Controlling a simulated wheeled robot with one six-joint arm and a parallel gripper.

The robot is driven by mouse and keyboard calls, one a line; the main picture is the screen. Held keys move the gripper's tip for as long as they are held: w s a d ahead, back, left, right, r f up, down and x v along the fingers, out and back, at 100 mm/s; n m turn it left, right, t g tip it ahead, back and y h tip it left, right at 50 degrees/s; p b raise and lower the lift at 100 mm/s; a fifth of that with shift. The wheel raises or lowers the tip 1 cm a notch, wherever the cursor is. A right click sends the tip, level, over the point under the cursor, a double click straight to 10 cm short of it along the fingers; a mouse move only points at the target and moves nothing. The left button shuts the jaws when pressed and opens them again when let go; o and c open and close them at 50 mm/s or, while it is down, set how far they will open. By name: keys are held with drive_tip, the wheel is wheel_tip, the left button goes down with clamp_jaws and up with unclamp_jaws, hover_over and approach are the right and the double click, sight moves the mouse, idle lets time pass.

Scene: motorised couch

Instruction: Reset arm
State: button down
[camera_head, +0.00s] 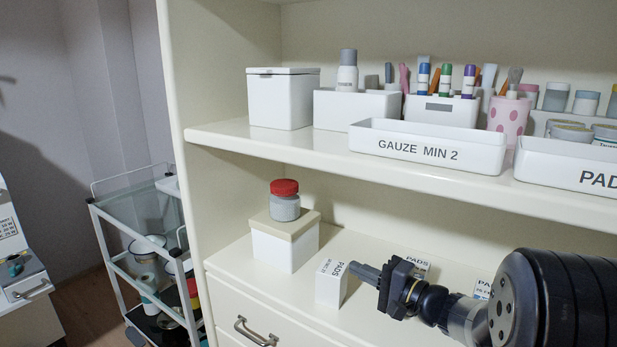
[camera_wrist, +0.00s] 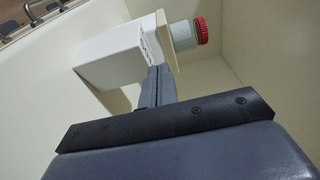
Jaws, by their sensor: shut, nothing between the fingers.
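My gripper (camera_head: 362,273) is over the lower shelf of the cabinet, its fingers pointing left in the head view. Its two fingers are together with nothing between them, as the wrist view (camera_wrist: 158,86) also shows. A white box marked PADS (camera_head: 330,284) stands close by the fingertips. I cannot tell whether they touch. Further left, a lidded white box (camera_head: 284,247) carries a grey jar with a red lid (camera_head: 285,200). In the wrist view the red-lidded jar (camera_wrist: 186,35) appears beyond the fingers.
More PADS boxes (camera_head: 419,267) stand partly hidden behind my arm. The upper shelf (camera_head: 330,155) above holds an empty-looking GAUZE MIN 2 tray (camera_head: 425,147), bottles and a polka-dot cup (camera_head: 509,115). A drawer handle (camera_head: 255,332) juts out below. A trolley (camera_head: 140,250) stands left of the cabinet.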

sight(345, 278)
drive_tip(key=s+a+b, duration=0.1)
drive_tip(key=a+b, duration=0.1)
drive_tip(key=a, duration=1.9)
drive_tip(key=d, duration=0.7)
drive_tip(key=d+p, duration=0.1)
drive_tip(key=d, duration=0.6)
drive_tip(key=w+d+p, duration=0.1)
drive_tip(key=d, duration=0.6)
drive_tip(key=shift+d+f, duration=0.2)
drive_tip(key=shift+d, duration=0.15)
drive_tip(key=f, duration=0.3)
drive_tip(key=shift+a+f+b, duration=0.2)
drive_tip(key=shift+f+b, duration=0.15)
drive_tip(key=shift+f, duration=0.05)
drive_tip(key=shift+s+a+p, duration=0.1)
drive_tip(key=shift+a+p, duration=0.15)
drive_tip(key=shift+p, duration=0.25)
drive_tip(key=shift+r+p, duration=0.15)
drive_tip(key=shift+p, duration=0.35)
drive_tip(key=d+p, duration=0.2)
drive_tip(key=d, duration=0.1)
drive_tip(key=d+p, duration=0.1)
drive_tip(key=shift+w+d+p, duration=0.25)
drive_tip(key=shift+d+p, duration=0.15)
drive_tip(key=shift+d+b, duration=0.3)
drive_tip(key=shift+d, duration=0.05)
drive_tip(key=shift+a+r, duration=0.1)
drive_tip(key=shift+r, duration=0.85)
